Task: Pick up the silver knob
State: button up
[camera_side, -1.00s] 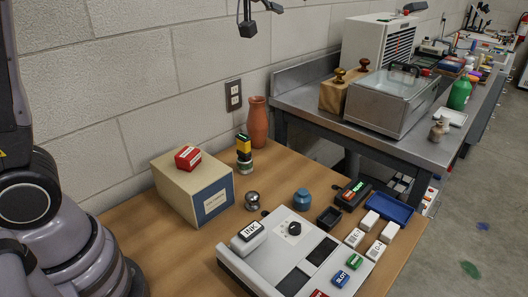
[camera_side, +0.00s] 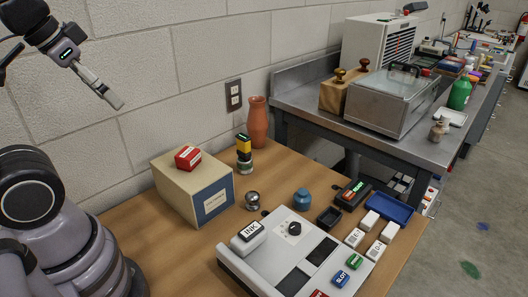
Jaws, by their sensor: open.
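The silver knob (camera_side: 252,200) is a small shiny ball on a short base. It stands on the wooden table, just right of the cream box and left of the blue jar. My gripper (camera_side: 90,78) is high at the upper left, in front of the wall. It is open and well apart from the knob, above and left of it. One finger shows clearly; the other is hard to make out.
A cream box (camera_side: 180,182) with a red block (camera_side: 188,157) on top stands left of the knob. A stacked yellow-and-black stamp (camera_side: 244,148) is behind, a blue jar (camera_side: 302,198) to the right. A pale console (camera_side: 240,268) fills the front.

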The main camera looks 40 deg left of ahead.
jog(key=shift+w, duration=0.1)
dwell(0.7)
jog(key=n+t, duration=0.3)
jog(key=t, duration=0.1)
send_over(249, 196)
jog(key=s+d, duration=0.2)
notch_tip(249, 196, down, 20)
jog(key=s+f+t, duration=0.1)
jog(key=f, duration=0.4)
jog(key=s+f+m+t+y, duration=0.1)
jog(key=s+f, duration=0.1)
jog(key=f, duration=0.3)
jog(key=s+a+f+t, duration=0.1)
jog(key=s+f, duration=0.1)
jog(key=f, duration=0.3)
jog(key=shift+f+t+y, duration=0.2)
jog(key=shift+t+y, duration=0.1)
jog(key=shift+y, duration=0.1)
jog(key=x, duration=0.7)
jog(key=shift+w, duration=0.25)
jog(key=shift+c, duration=0.5)
